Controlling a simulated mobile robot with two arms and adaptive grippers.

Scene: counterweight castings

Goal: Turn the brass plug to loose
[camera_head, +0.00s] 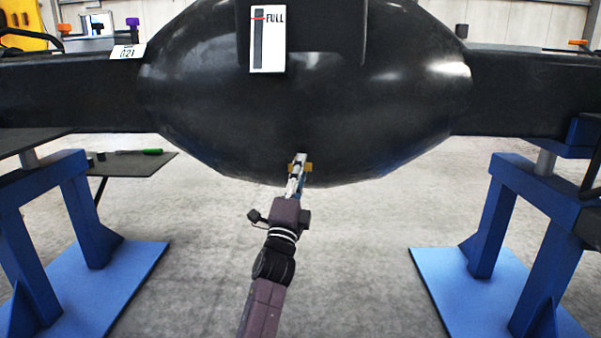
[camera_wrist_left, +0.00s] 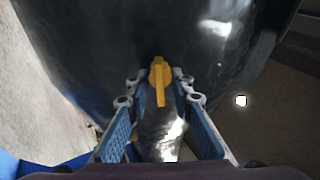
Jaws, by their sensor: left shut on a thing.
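The brass plug (camera_wrist_left: 159,78) is yellow with a narrow handle, and sits on the underside of the big black casting (camera_head: 300,110). In the left wrist view its handle points down the picture, between the two fingers. My left gripper (camera_head: 299,162) reaches up to the casting's lower middle, and only small yellow parts of the plug (camera_head: 308,167) show beside its fingertips in the head view. The left gripper (camera_wrist_left: 158,82) is shut on the plug, one fingertip on each side. My right gripper is in neither view.
Blue stands (camera_head: 489,215) hold the casting's arms at both sides. A gauge marked FULL (camera_head: 268,40) and a tag marked 021 (camera_head: 128,52) are on the casting. A dark table (camera_head: 135,166) with a green-handled tool (camera_head: 150,152) stands at the left. Open concrete floor lies below the casting.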

